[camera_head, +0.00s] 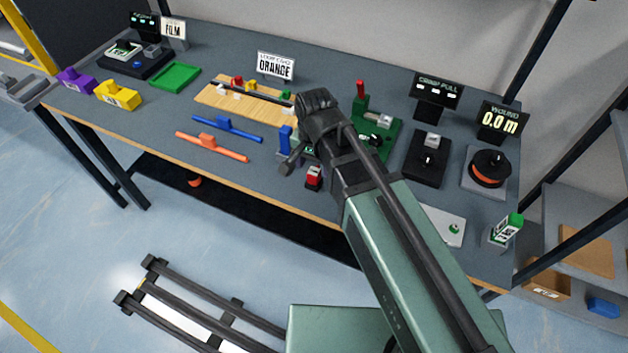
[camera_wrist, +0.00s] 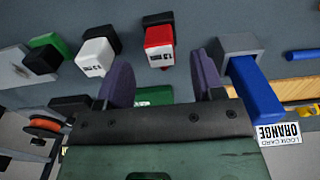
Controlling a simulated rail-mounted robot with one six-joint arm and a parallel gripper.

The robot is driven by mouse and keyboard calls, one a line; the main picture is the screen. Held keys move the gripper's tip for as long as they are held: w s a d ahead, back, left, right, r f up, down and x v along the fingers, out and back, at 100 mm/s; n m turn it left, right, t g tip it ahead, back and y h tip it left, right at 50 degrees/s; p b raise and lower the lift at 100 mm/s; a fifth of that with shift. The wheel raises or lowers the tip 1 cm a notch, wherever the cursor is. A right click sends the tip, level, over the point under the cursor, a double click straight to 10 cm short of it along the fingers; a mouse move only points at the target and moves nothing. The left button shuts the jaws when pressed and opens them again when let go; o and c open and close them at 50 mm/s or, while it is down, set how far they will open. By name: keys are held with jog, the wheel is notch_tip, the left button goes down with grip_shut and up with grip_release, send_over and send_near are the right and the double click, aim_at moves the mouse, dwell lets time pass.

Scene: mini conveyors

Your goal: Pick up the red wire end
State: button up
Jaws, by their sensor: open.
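A small red block with a white marked face, which I take for the red wire end (camera_wrist: 159,38), shows at top centre in the wrist view. A dark part sits behind it. It also shows in the head view (camera_head: 314,174), on the front part of the bench just right of my gripper (camera_head: 291,163). In the wrist view my gripper (camera_wrist: 163,82) is open, its two purple-grey fingers apart with nothing held between them. The red block appears beyond the fingertips, in line with the gap. I cannot tell the exact distance.
A white block (camera_wrist: 95,57) and a green block (camera_wrist: 48,43) stand to one side of the red one in the wrist view. A blue bar with a grey block (camera_wrist: 258,90) is close beside the right finger. A green fixture (camera_head: 382,130) stands behind my arm.

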aim_at(314, 171)
notch_tip(314, 171, down, 5)
jog(key=b, duration=0.4)
jog(key=shift+r, duration=0.25)
jog(key=c, duration=1)
jog(key=shift+r+p, duration=0.1)
jog(key=shift+p, duration=0.25)
